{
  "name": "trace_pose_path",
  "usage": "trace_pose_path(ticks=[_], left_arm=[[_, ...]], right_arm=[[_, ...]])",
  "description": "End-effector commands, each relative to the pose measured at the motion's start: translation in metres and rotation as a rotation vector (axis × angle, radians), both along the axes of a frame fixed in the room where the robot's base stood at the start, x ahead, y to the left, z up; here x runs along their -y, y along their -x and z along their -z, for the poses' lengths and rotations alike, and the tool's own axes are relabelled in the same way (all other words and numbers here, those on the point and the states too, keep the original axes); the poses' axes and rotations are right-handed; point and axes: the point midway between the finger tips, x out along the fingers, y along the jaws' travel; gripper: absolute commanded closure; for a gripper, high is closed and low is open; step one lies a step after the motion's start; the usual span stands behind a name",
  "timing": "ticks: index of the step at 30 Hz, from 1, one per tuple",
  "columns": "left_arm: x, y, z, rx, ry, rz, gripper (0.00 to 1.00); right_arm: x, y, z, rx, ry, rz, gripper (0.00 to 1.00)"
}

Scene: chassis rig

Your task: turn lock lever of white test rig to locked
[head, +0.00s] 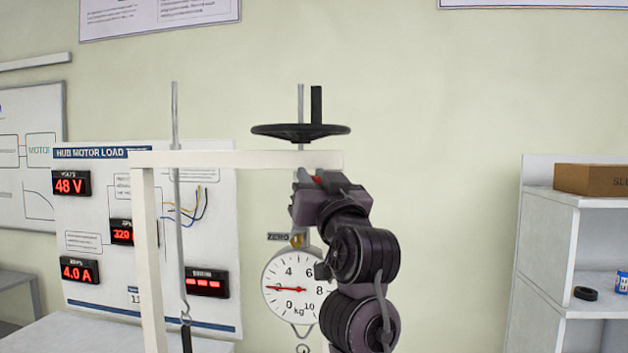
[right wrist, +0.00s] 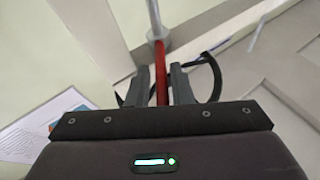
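The white test rig (head: 148,240) stands in the middle of the head view, with a black handwheel (head: 300,131) above its crossbeam and a round dial scale (head: 288,285) hanging below. The red lock lever (right wrist: 161,72) runs from a grey pivot into the space between my right gripper's fingers in the right wrist view. Only a bit of its red shows in the head view (head: 317,180). My right gripper (head: 302,182) is just under the crossbeam at the lever. Its fingers (right wrist: 162,88) stand on both sides of the lever, with narrow gaps visible. My left gripper is not in view.
A panel with red displays (head: 150,185) stands behind the rig on the left. A grey hook rod (head: 178,230) hangs beside the left post. A white shelf (head: 550,230) with a cardboard box (head: 590,180) is at the right. The wall area between rig and shelf is clear.

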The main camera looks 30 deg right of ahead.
Motion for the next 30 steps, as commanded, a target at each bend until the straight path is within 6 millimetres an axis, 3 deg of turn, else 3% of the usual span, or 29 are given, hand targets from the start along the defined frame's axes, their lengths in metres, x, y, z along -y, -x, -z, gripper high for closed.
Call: trace_pose_path(ticks=[15, 30], left_arm=[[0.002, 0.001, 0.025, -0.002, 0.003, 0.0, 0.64], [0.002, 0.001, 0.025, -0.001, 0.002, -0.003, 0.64]], right_arm=[[-0.014, 0.063, 0.029, 0.0, 0.001, 0.002, 0.8], [-0.016, 0.068, 0.03, -0.001, -0.001, 0.0, 0.8]])
